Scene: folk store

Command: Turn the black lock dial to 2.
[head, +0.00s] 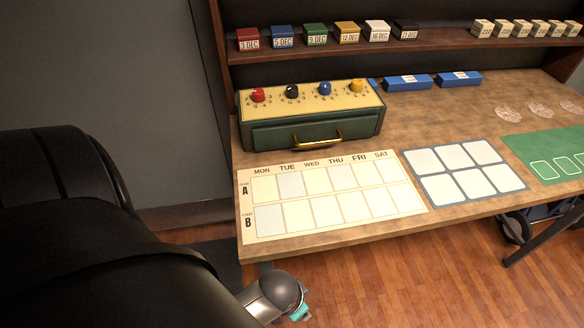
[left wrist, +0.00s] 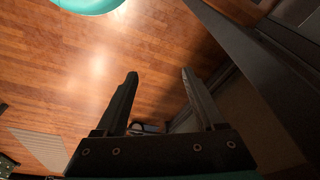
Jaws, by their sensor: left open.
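The black lock dial (head: 292,91) sits on the cream top of a green lock box (head: 316,132), second from the left in a row with a red dial (head: 258,95), a blue dial (head: 325,88) and a yellow dial (head: 356,86). Small numbers ring each dial; the black dial's setting is too small to read. The box has a front drawer with a brass handle (head: 317,138). My left gripper (left wrist: 160,75) is open and empty in the left wrist view, over the wooden floor. The lock box is not clearly seen there. My right gripper is not in view.
A weekly chart (head: 265,222) lies on the table before the box, with a six-panel card (head: 407,157) and a green mat (head: 519,147) to its right. Blue boxes (head: 408,82) lie behind. Coloured date blocks (head: 283,37) stand on a shelf above.

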